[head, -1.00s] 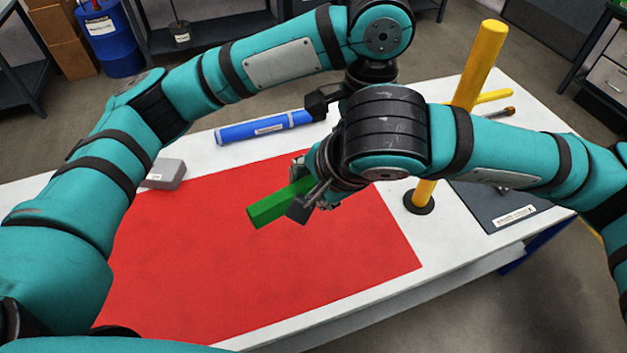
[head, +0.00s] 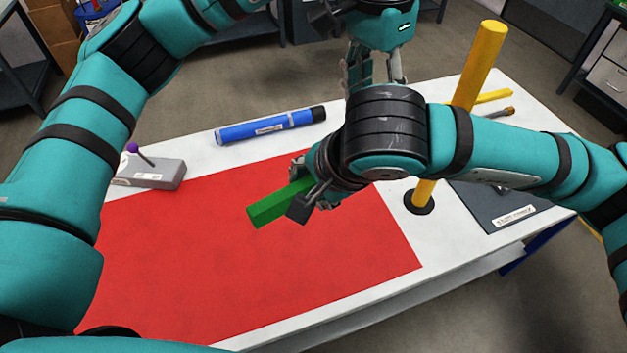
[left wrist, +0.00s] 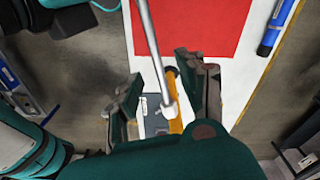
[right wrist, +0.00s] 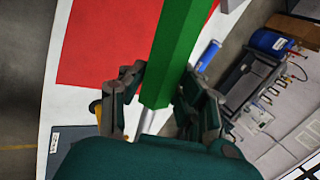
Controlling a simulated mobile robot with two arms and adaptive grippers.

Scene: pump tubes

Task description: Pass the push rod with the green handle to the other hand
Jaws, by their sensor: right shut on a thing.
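The push rod has a green handle (head: 280,204) with flat sides. My right gripper (head: 307,200) is shut on this handle above the red mat, with the handle's end sticking out toward the lower left. The right wrist view shows the green handle (right wrist: 176,55) between the fingers. My left gripper (head: 374,75) hangs fingers down behind my right arm, over the table's far side. In the left wrist view its fingers (left wrist: 168,90) are apart, and the rod's grey metal shaft (left wrist: 152,50) runs between them, ending in a round tip. Whether the fingers touch the shaft cannot be told.
A red mat (head: 190,270) covers much of the white table. A blue tube (head: 265,128) lies at the back. A grey block (head: 160,174) with a purple-knobbed lever stands left. A yellow post (head: 478,65) stands right, near a dark grey mat (head: 490,213).

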